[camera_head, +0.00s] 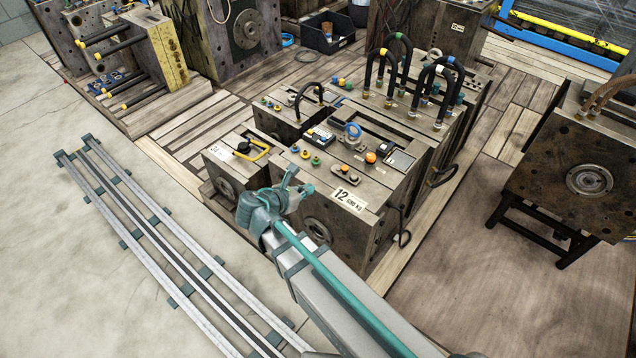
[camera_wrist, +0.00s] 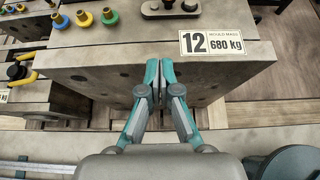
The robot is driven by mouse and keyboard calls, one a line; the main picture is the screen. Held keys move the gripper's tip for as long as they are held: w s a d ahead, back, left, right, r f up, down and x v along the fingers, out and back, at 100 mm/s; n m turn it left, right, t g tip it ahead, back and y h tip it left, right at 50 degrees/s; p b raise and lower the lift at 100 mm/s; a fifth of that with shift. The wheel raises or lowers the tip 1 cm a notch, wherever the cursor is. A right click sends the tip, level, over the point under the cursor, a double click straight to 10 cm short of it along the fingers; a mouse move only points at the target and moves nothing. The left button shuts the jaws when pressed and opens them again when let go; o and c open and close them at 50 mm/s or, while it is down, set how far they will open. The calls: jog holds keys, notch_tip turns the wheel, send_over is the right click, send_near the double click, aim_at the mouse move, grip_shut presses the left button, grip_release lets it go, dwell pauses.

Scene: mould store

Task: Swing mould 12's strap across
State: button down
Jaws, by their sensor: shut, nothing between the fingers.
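Mould 12 (camera_head: 335,238) is a large grey steel block with a white "12 680 kg" label (camera_head: 350,199) on its top near the front edge; the label also shows in the wrist view (camera_wrist: 211,44). In the wrist view part of this strap (camera_wrist: 168,8) shows, cut off by the upper frame edge. My gripper (camera_wrist: 157,68) has teal fingers, shut together and empty. It is in front of the strap, by the mould's front upper edge, and apart from the strap. It shows in the head view (camera_head: 291,186).
Coloured fittings (camera_head: 305,155) and an orange knob (camera_head: 370,157) stand on the mould's top. A smaller mould with a yellow handle (camera_head: 259,149) adjoins at left. Hose loops (camera_head: 386,70) rise behind. Floor rails (camera_head: 165,240) run at left, with open floor beyond.

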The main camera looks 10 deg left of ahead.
send_near(337, 174)
jog(key=f, duration=0.1)
jog(key=w+f, duration=0.1)
jog(key=f, duration=0.1)
jog(key=shift+w+d+f, duration=0.15)
jog(key=shift+w+d, duration=0.05)
jog(key=shift+d, duration=0.15)
jog(key=w+d, duration=0.2)
jog(key=shift+w, duration=0.3)
jog(key=shift+w+d, duration=0.2)
jog(key=shift+w, duration=0.25)
